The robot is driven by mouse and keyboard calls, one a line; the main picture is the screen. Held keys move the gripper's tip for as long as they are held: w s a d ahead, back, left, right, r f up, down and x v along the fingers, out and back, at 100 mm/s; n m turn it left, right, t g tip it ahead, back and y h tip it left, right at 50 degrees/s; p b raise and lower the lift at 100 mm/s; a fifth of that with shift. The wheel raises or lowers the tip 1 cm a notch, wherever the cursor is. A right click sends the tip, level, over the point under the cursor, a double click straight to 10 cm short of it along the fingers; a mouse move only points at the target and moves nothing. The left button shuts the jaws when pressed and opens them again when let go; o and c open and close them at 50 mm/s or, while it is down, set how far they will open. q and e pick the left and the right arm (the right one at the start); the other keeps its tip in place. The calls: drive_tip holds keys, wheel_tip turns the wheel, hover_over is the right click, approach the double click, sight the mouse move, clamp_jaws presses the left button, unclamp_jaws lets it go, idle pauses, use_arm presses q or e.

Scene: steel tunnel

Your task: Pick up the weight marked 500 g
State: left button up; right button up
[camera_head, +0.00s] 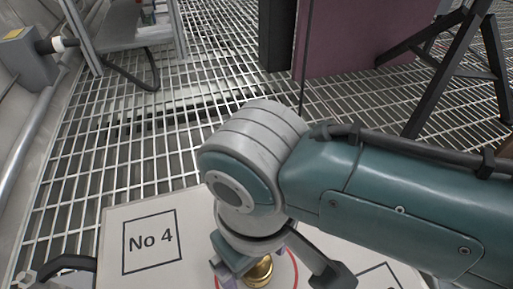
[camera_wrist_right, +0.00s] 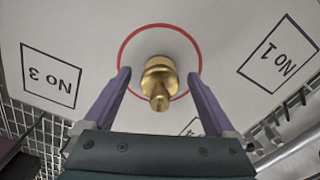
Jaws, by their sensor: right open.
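A brass weight with a knob (camera_wrist_right: 159,78) stands inside a red circle on a white board (camera_wrist_right: 215,30). In the head view the weight (camera_head: 258,272) shows at the bottom edge, partly hidden by my right arm. No mark can be read on it. My right gripper (camera_wrist_right: 156,74) is open, with one purple finger on each side of the weight and a gap on both sides. In the head view my right gripper (camera_head: 255,277) is partly cut off by the frame.
The board carries squares marked No 4 (camera_head: 150,242), No 3 (camera_wrist_right: 50,76) and No 1 (camera_wrist_right: 277,54). Beyond it lies a steel grating floor (camera_head: 140,150). A purple panel (camera_head: 350,35) and a dark trestle (camera_head: 450,65) stand at the back right; a metal frame (camera_head: 125,35) stands back left.

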clamp_jaws()
idle(0.8)
drive_tip(key=shift+r, duration=0.1)
